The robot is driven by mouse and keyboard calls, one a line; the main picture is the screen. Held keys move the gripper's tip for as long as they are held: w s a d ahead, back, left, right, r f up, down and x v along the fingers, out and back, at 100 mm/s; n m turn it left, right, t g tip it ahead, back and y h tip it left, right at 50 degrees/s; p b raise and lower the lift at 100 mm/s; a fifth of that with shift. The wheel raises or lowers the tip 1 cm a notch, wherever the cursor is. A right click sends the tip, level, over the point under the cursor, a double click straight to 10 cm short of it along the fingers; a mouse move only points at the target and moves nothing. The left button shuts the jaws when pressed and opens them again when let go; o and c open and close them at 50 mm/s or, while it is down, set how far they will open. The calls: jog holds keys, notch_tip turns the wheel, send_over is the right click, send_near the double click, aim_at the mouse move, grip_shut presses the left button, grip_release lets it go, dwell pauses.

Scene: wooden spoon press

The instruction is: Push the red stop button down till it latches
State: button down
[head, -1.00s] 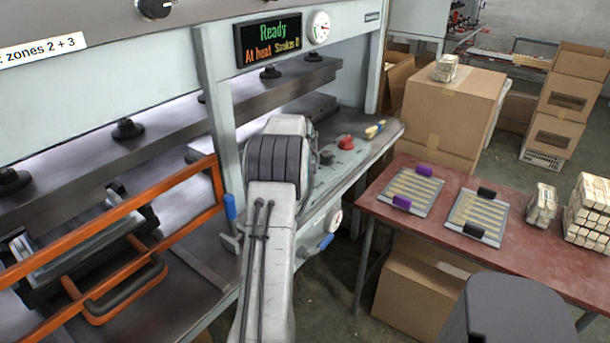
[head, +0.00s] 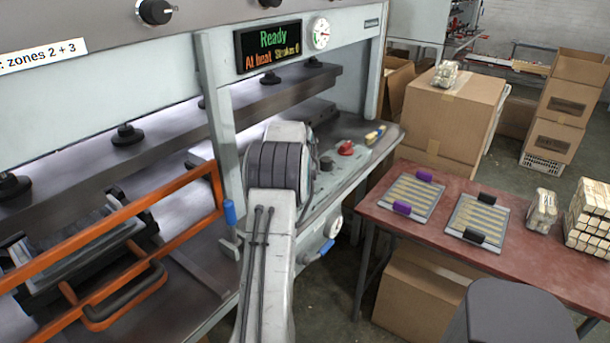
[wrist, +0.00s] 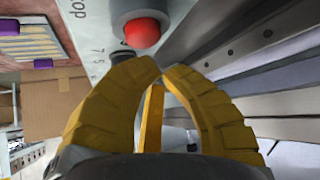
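The red stop button (head: 346,148) is on the light control panel at the right end of the press. In the wrist view the red button (wrist: 142,33) is a round red cap in a grey collar, just beyond my fingertips and slightly to the left. My gripper (wrist: 161,66) has two ribbed yellow fingers with their tips together and nothing between them. A gap shows between the fingertips and the button. In the head view my gripper is hidden behind my arm. I cannot tell how deep the button sits.
A dark round knob (head: 326,163) sits beside the button. The lit display (head: 268,47) reads "Ready". An orange guard frame (head: 120,225) stands at left. A red-brown table (head: 530,260) with trays and stacked wooden pieces is at right, cardboard boxes behind it.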

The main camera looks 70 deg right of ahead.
jog(key=shift+f, duration=0.2)
dwell(0.5)
jog(key=shift+f+b, duration=0.25)
jog(key=shift+b, duration=0.2)
jog(key=shift+f+b, duration=0.6)
jog(key=shift+f, duration=0.15)
dwell(0.8)
jog(key=shift+r, duration=0.15)
jog(key=shift+r+p, duration=0.8)
jog(key=shift+r, duration=0.25)
jog(key=shift+r+p, duration=1.85)
jog(key=shift+r, duration=0.65)
jog(key=shift+s, duration=0.1)
